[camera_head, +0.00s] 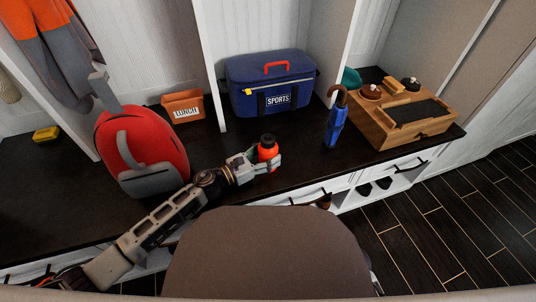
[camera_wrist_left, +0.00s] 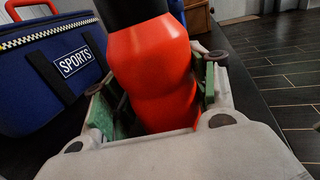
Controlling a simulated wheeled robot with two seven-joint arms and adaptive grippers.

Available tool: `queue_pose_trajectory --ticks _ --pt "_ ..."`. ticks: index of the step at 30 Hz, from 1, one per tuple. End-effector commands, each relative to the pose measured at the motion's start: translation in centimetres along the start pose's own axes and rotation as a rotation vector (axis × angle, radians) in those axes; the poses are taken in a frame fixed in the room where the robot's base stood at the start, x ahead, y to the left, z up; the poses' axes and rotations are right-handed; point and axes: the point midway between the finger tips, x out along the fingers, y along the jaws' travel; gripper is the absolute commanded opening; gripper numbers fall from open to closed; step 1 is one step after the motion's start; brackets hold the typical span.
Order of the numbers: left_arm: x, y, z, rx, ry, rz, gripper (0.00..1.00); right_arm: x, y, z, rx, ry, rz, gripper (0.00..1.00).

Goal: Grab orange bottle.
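The orange bottle (camera_head: 268,146) with a black cap stands upright on the dark bench top, near its front edge. In the left wrist view the bottle (camera_wrist_left: 155,75) fills the middle, its lower end hidden behind the gripper body. My left gripper (camera_head: 265,162) reaches in from the left, with its fingers on either side of the bottle. In the left wrist view a narrow gap shows between the left finger pad and the bottle, so the gripper (camera_wrist_left: 157,100) looks open around it. My right gripper is not in view.
A red backpack (camera_head: 160,145) stands left of the bottle, close to my left arm. Behind are an orange lunch bag (camera_head: 183,106) and a blue sports bag (camera_head: 270,85). A blue umbrella (camera_head: 336,125) and a wooden box (camera_head: 400,135) stand to the right.

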Motion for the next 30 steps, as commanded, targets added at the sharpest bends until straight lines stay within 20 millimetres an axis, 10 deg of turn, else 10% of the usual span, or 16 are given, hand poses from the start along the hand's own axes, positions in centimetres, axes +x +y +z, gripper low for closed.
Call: queue_pose_trajectory --ticks 17,30 --pt "0.0 0.0 0.6 0.000 0.000 0.000 0.31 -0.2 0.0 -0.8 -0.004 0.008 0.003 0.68" --pt "0.0 0.0 4.9 0.002 -0.001 0.000 0.31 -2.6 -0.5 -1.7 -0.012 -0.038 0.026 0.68"
